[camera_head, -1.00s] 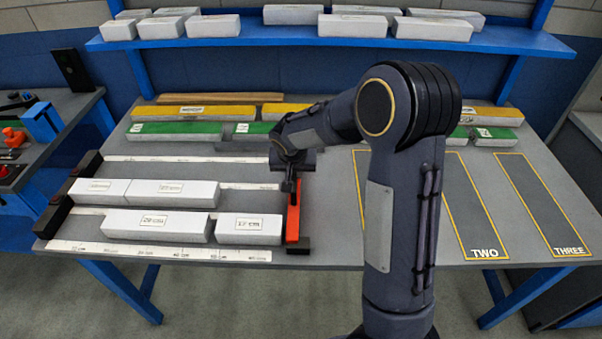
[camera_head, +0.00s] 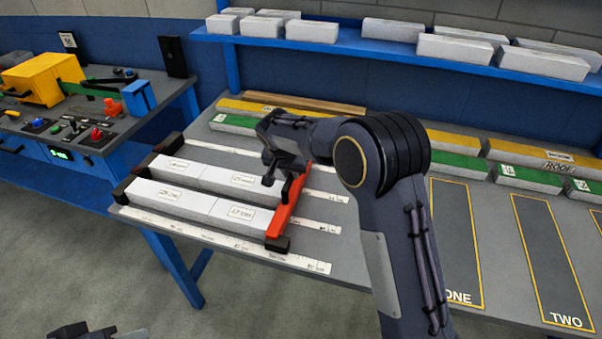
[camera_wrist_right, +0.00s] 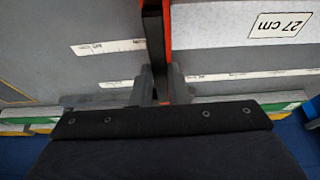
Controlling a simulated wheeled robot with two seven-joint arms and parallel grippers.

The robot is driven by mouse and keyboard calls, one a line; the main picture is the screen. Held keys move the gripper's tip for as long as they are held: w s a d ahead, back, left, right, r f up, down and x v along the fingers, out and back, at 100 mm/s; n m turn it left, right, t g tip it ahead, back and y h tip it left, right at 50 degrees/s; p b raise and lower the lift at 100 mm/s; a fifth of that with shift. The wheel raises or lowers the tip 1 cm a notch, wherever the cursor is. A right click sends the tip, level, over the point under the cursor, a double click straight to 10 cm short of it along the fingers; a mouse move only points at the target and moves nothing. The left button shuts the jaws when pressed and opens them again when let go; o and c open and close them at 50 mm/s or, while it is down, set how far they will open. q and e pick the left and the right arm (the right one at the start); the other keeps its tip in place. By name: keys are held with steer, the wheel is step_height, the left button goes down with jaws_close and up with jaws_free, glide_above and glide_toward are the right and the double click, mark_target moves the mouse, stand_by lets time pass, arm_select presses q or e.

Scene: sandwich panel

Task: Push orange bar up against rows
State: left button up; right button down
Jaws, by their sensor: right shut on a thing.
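The orange bar (camera_head: 289,207) stands at the right end of two rows of white blocks, crossing them. The front row (camera_head: 197,204) has two labelled blocks end to end; its right end meets the bar. The back row (camera_head: 208,177) also has two; its right end is partly hidden by my gripper. A black stop (camera_head: 148,165) closes the rows' left ends. My right gripper (camera_head: 285,180) is shut on the bar's dark handle, also in the wrist view (camera_wrist_right: 153,40), where a 27 cm block (camera_wrist_right: 285,30) lies right of the bar. My left gripper (camera_head: 95,331) barely shows at the bottom left.
White measuring strips (camera_head: 235,248) lie on the grey table. Green (camera_head: 530,178) and yellow blocks stand behind. A blue shelf (camera_head: 380,48) with white blocks hangs above. A side bench with a yellow machine (camera_head: 40,78) is at left. Marked lanes at right are empty.

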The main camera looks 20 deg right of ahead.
steer(key=shift+a, duration=0.25)
steer(key=c, duration=1.4)
jaws_free()
steer(key=shift+w+a, duration=0.1)
steer(key=shift+w, duration=0.05)
steer(key=shift+r, duration=0.1)
steer(key=v, duration=0.7)
steer(key=shift+s+r, duration=0.2)
steer(key=shift+r, duration=0.1)
